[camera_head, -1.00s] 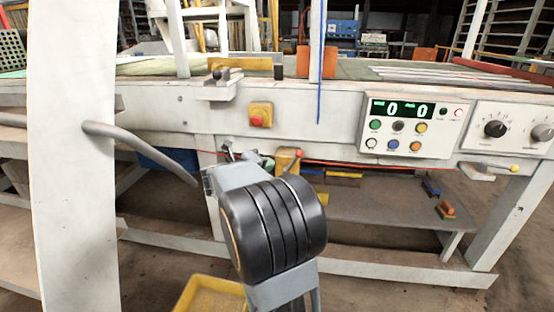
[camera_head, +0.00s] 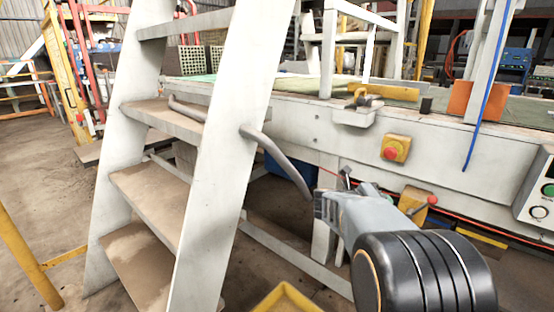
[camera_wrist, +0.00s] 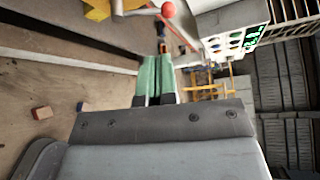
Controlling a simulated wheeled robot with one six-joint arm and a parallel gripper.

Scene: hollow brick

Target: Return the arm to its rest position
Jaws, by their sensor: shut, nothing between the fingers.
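My gripper (camera_wrist: 155,62) shows in the wrist view as two greenish fingers side by side, shut with nothing between them. In the head view my grey and black arm is folded at the lower right, in front of the workbench (camera_head: 290,122). The gripper is mostly hidden behind the arm there. A lever with a red ball (camera_head: 432,200) stands close behind the arm. The red ball also shows at the top of the wrist view (camera_wrist: 168,10).
White steps (camera_head: 160,190) with a grey handrail (camera_head: 285,160) stand left of my arm. A red button on a yellow box (camera_head: 396,149) is on the bench front. A control panel (camera_head: 543,195) is at the right edge. Yellow rails (camera_head: 35,265) stand at far left, with open floor nearby.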

